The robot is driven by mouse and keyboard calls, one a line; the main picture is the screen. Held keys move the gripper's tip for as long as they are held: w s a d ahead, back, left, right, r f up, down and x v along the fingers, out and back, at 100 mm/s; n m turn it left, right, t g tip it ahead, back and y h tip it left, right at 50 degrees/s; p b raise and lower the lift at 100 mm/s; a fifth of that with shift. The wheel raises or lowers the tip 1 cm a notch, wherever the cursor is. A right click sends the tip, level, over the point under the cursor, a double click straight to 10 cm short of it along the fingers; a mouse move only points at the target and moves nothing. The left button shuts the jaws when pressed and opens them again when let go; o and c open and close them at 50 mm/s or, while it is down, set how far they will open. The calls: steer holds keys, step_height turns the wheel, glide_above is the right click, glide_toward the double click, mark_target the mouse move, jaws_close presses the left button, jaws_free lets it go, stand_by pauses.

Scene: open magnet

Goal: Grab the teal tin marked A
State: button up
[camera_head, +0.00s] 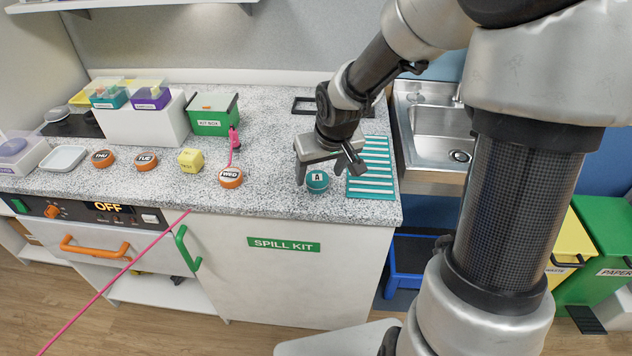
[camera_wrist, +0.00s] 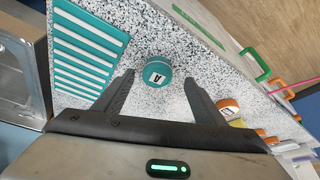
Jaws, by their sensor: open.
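The teal tin marked A (camera_head: 317,181) stands on the speckled counter near its front edge, just left of a teal striped mat. My gripper (camera_head: 331,172) is above and around the tin's position in the head view, with its fingers pointing down. In the wrist view the tin (camera_wrist: 158,70) lies ahead of the gap between my open fingers (camera_wrist: 158,85), its A label facing the camera. The fingers are apart and nothing is held. I cannot tell the exact height of the fingertips over the tin.
The striped mat (camera_head: 371,168) lies right of the tin, and a sink (camera_head: 436,125) is beyond it. An orange tin marked WED (camera_head: 231,177) stands to the left with a pink cord by it. A yellow cube (camera_head: 191,160) and a green kit box (camera_head: 212,115) are farther left.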

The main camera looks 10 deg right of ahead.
mark_target(318, 178)
steer(key=x, duration=0.2)
steer(key=b+x, duration=0.1)
steer(key=x, duration=0.1)
steer(key=shift+w+d, duration=0.1)
steer(key=shift+w, duration=0.2)
steer(key=c, duration=1.2)
